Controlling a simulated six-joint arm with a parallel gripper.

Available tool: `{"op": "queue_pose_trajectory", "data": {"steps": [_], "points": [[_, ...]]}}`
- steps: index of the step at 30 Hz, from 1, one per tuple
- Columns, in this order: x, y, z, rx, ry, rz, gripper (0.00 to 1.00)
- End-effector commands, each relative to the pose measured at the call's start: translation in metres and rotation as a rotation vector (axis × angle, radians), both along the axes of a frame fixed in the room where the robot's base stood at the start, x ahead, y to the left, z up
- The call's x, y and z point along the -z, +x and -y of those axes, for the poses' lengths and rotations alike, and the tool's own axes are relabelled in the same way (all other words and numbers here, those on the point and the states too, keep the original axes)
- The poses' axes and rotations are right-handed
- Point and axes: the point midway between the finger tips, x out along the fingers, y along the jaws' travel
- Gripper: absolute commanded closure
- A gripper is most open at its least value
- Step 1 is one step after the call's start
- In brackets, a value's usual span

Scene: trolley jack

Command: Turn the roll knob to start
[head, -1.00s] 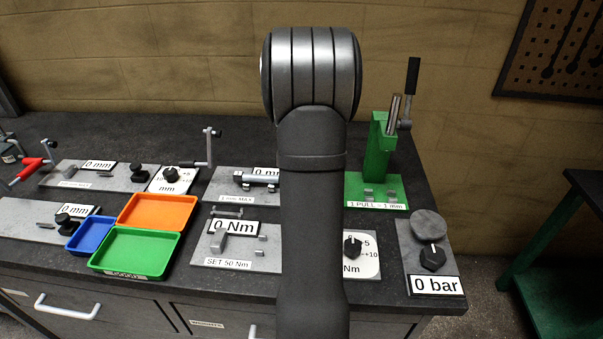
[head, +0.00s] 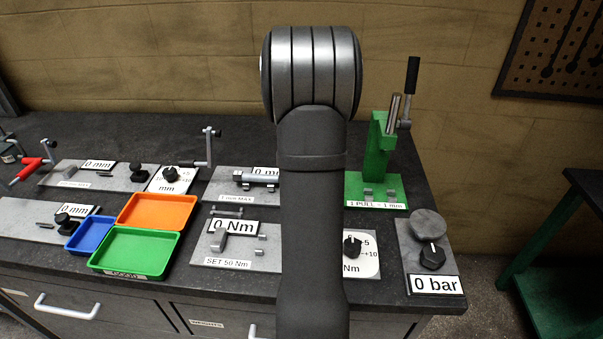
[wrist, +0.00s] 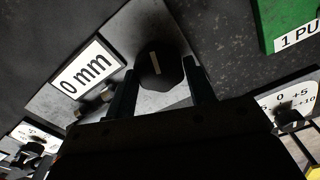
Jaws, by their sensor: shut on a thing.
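A black knob (wrist: 158,62) with a white pointer line stands on a grey plate (wrist: 140,25) in the wrist view, beside a "0 mm" sign (wrist: 86,77). I take it to be the roll knob. My gripper (wrist: 160,82) is shut on this knob, one dark finger at each side. In the head view the same station seems to be the one with a silver cylinder (head: 262,178) and a partly covered "0 mm" sign (head: 266,171). My arm hides the knob and my gripper there.
A green press (head: 378,150) with a lever stands at the right. A dial knob (head: 352,246) and a "0 bar" station (head: 436,285) are nearer. Orange (head: 157,211), green (head: 135,252) and blue (head: 89,235) trays lie at the left. The bench back is clear.

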Motion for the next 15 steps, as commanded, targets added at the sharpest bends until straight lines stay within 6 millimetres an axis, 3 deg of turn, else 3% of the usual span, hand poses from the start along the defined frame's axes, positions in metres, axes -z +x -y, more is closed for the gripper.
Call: {"op": "queue_pose_trajectory", "data": {"steps": [15], "points": [[-0.002,0.0012,0.0002,-0.21,0.0,0.005,0.73]]}}
